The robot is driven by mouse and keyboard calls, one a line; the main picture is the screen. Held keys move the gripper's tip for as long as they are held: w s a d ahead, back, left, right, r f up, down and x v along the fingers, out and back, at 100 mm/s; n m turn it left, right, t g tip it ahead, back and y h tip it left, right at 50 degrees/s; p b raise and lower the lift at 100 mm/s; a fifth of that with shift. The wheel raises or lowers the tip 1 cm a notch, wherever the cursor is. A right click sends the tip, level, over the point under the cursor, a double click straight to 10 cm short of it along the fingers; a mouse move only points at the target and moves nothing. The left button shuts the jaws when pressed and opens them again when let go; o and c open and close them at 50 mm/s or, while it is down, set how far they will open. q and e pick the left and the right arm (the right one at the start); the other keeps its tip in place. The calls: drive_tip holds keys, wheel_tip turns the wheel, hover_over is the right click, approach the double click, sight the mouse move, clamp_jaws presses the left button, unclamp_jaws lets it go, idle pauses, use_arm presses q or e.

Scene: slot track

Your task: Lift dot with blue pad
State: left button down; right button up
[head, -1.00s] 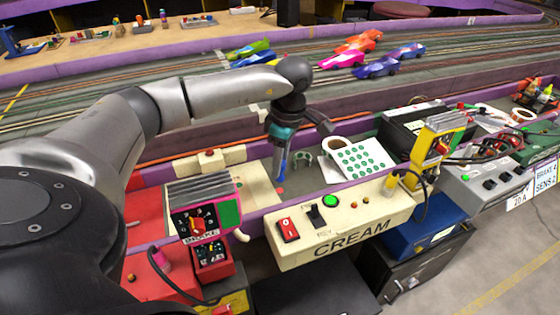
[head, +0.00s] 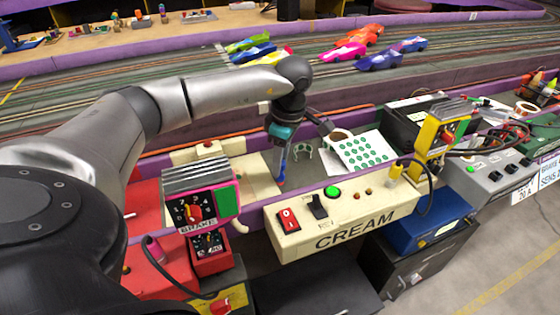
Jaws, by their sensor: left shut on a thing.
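My left gripper (head: 283,132) is pointed down over the pale work surface behind the CREAM control box. It is shut on a slim stick tool with a blue pad (head: 281,180) at its lower end. The pad is at or just above the surface, where a small red dot lies. The dot is almost wholly hidden by the pad, and I cannot tell whether they touch. A white sheet with several green dots (head: 363,152) lies to the right of the gripper. My right gripper is not in view.
A small grey-green clip (head: 303,149) stands just right of the tool. The CREAM box (head: 350,225) with switches is in front, and the pink-framed BRAKE box (head: 199,200) is to the left. Toy cars (head: 380,59) stand on the track behind.

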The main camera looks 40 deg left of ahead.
use_arm(q)
drive_tip(key=shift+f+b, duration=0.3)
drive_tip(key=shift+f, duration=0.2)
idle(0.7)
drive_tip(key=shift+f, duration=0.1)
idle(1.2)
